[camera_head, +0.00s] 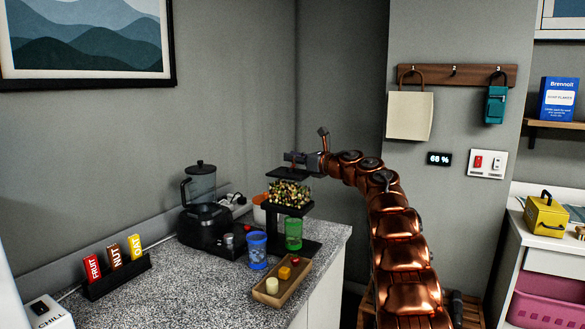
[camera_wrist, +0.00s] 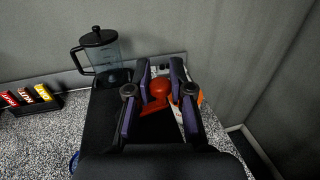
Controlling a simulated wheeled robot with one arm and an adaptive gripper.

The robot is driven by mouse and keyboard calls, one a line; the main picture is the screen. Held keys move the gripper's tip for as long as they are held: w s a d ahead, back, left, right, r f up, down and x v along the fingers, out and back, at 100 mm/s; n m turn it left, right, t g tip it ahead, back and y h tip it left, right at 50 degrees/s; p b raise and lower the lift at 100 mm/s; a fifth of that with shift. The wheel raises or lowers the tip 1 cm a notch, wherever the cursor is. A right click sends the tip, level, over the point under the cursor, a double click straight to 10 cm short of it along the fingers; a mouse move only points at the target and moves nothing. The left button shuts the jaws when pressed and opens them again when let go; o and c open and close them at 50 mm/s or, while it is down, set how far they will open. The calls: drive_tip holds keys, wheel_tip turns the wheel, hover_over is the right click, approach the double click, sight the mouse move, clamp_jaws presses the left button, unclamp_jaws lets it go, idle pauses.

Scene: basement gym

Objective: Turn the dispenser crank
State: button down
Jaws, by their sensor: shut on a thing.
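The dispenser (camera_head: 290,193) stands on the counter's right part, with a black top and base and a clear body full of mixed grains. Its red crank (camera_wrist: 159,89) shows in the wrist view between the fingers; in the head view it is mostly hidden by my gripper. My gripper (camera_head: 295,158) is over the dispenser's top, shut on the crank; its dark fingers also show in the wrist view (camera_wrist: 161,76). A green cup (camera_head: 293,233) stands upright under the dispenser's body.
A blue cup (camera_head: 257,250) and a wooden tray (camera_head: 270,296) with small blocks stand in front. A black blender (camera_head: 201,210) is left of the dispenser. A rack of FRUIT, NUT and OAT packs (camera_head: 114,258) stands further left.

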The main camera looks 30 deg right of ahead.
drive_tip(key=shift+s+d+m+t+h+b, duration=0.15)
drive_tip(key=shift+m+h+b, duration=0.3)
drive_tip(key=shift+h+b, duration=0.35)
drive_tip(key=shift+s+d+m+t+h+b, duration=0.15)
drive_tip(key=shift+m+h+b, duration=0.4)
drive_tip(key=shift+b, duration=0.35)
drive_tip(key=c, duration=1.1)
unclamp_jaws()
drive_tip(key=shift+a, duration=0.1)
drive_tip(key=shift+s, duration=0.15)
